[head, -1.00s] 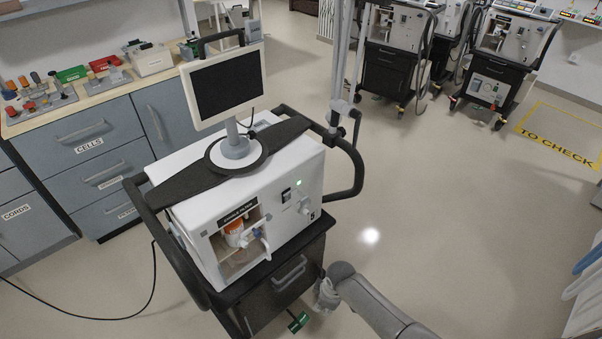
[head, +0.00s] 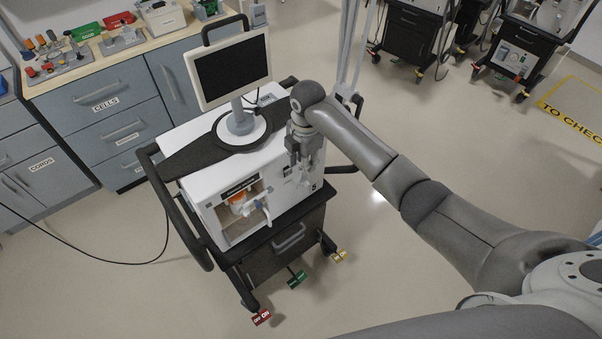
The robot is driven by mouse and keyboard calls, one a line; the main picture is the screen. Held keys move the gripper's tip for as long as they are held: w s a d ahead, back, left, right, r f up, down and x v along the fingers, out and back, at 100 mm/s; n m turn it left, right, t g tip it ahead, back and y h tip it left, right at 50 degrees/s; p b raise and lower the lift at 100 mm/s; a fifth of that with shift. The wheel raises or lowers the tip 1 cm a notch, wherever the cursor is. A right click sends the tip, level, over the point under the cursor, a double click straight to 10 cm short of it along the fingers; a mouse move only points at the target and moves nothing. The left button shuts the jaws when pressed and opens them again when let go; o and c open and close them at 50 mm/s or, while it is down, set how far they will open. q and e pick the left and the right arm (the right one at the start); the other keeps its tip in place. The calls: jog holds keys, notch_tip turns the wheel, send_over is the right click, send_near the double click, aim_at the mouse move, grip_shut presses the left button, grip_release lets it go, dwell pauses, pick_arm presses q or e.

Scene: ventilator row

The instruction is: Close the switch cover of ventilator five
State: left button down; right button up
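Ventilator five (head: 195,205), a white box marked "5" on a dark cart, stands in the middle of the head view, with a dark-screened monitor (head: 232,70) on top. My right gripper (head: 303,170) points down in front of the right part of its front panel. The gripper hides the green light and much of the switch area. A small dark part, likely the switch (head: 288,171), shows just left of the fingers. I cannot tell how its cover stands, whether the fingers touch it, or how far they are open. My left gripper is not in view.
The open filter bay (head: 240,205) with an orange-and-white part is left of the gripper. A black handle rail (head: 180,225) runs around the cart. Grey drawers (head: 115,115) stand behind left. Other ventilators stand at the back right.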

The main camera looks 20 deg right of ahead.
jog(key=f, duration=0.5)
jog(key=f+p, duration=0.1)
jog(key=f, duration=0.1)
jog(key=shift+w+a+f, duration=0.1)
jog(key=shift+w+f, duration=0.1)
jog(key=shift+w, duration=0.05)
jog(key=shift+c, duration=0.4)
grip_shut()
